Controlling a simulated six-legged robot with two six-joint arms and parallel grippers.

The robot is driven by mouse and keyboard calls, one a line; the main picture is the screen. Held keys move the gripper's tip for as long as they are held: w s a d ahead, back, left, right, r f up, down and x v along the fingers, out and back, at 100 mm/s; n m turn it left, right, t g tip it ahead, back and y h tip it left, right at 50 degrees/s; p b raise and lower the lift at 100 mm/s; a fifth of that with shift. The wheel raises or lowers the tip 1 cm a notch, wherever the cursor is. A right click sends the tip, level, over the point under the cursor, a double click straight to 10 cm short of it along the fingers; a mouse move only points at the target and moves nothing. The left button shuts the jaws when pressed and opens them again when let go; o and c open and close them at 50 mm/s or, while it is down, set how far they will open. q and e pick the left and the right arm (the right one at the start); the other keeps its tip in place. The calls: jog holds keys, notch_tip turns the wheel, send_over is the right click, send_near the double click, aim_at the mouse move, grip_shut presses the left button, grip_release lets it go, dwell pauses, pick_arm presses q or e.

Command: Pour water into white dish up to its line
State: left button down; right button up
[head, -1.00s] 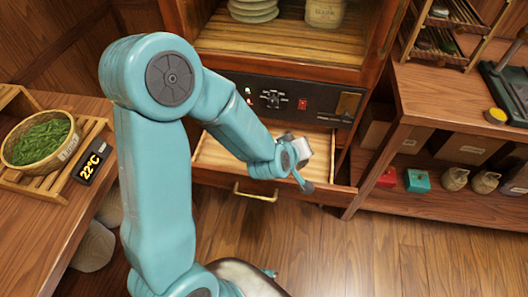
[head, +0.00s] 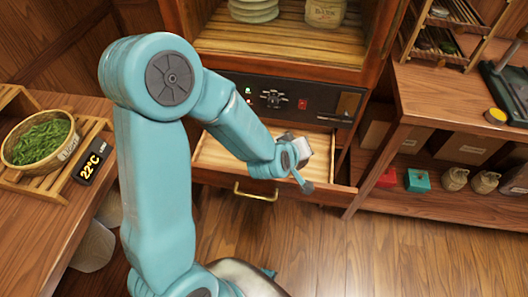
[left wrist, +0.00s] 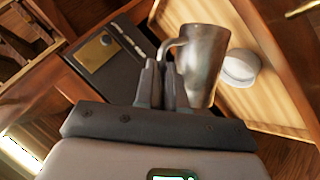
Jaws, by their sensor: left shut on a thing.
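In the left wrist view a grey metal jug (left wrist: 206,62) has its handle between the fingers of my left gripper (left wrist: 164,66), which is shut on it. The white dish (left wrist: 241,68) shows just beside the jug, in the open wooden drawer (left wrist: 272,100). Its line and any water in it cannot be made out. In the head view my left gripper (head: 303,170) is over the right part of the drawer (head: 228,160). A pale grey piece beside it seems to be the jug, mostly hidden by my arm. My right gripper is not in view.
Above the drawer is a dark control panel (head: 273,100) under a cabinet with stacked plates (head: 254,10). A basket of green leaves (head: 40,140) and a 22°C display (head: 92,161) stand on the left counter. Shelves with boxes are at right. The drawer's left part is clear.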

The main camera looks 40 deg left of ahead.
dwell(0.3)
pick_arm(q)
jog(key=shift+d+f+m+y, duration=0.1)
jog(key=shift+d+m+y, duration=0.2)
jog(key=shift+d+y, duration=0.1)
jog(key=d+f+m+y, duration=0.1)
jog(key=d, duration=0.1)
jog(key=d+f+m+y, duration=0.1)
jog(key=d+f+y, duration=0.1)
jog(key=d+y, duration=0.1)
jog(key=shift+w+d+m+t+b, duration=0.2)
jog(key=shift+d+m+t+b, duration=0.1)
jog(key=shift+d+m+b, duration=0.1)
jog(key=shift+d+f+y, duration=0.2)
jog(key=shift+d+y, duration=0.05)
jog(key=shift+y, duration=0.05)
jog(key=shift+w+d+m+y+b, duration=0.1)
jog(key=shift+d+m+y+b, duration=0.3)
jog(key=shift+m+y, duration=0.3)
jog(key=shift+r, duration=0.1)
